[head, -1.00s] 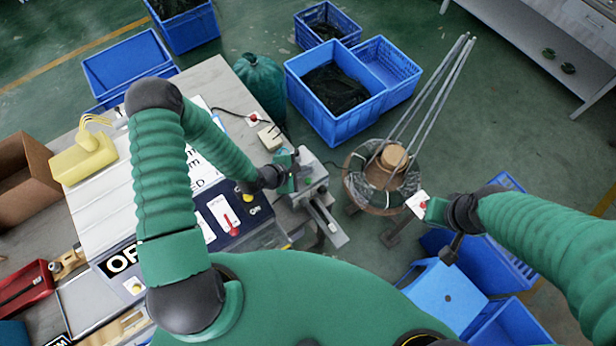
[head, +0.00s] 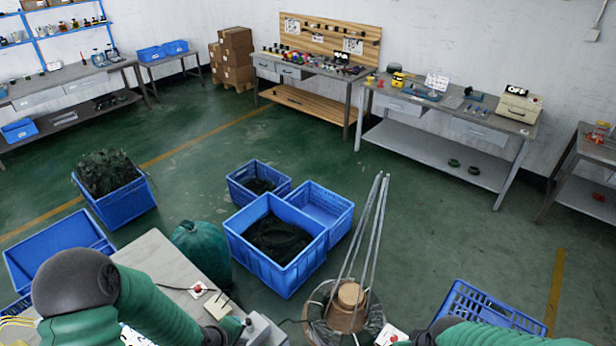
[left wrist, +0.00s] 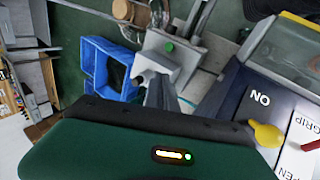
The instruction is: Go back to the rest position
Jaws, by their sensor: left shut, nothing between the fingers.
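My left arm comes in at the lower left of the head view, bent at a dark round elbow. My left gripper (head: 242,323) is small at the bottom edge, beside a grey machine (head: 264,332); it is shut and empty. Its fingers are hard to make out. The left wrist view shows the grey machine with a green button (left wrist: 169,47) ahead, and a control panel (left wrist: 270,105) with a yellow knob and a red lever at the right. My right forearm shows only at the bottom edge of the head view; its gripper is cut off.
A reel (head: 345,310) with tall grey rods stands between my arms. Blue crates (head: 275,272) and a green sack (head: 200,252) are on the floor beyond the near table (head: 160,262). Workbenches line the far wall.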

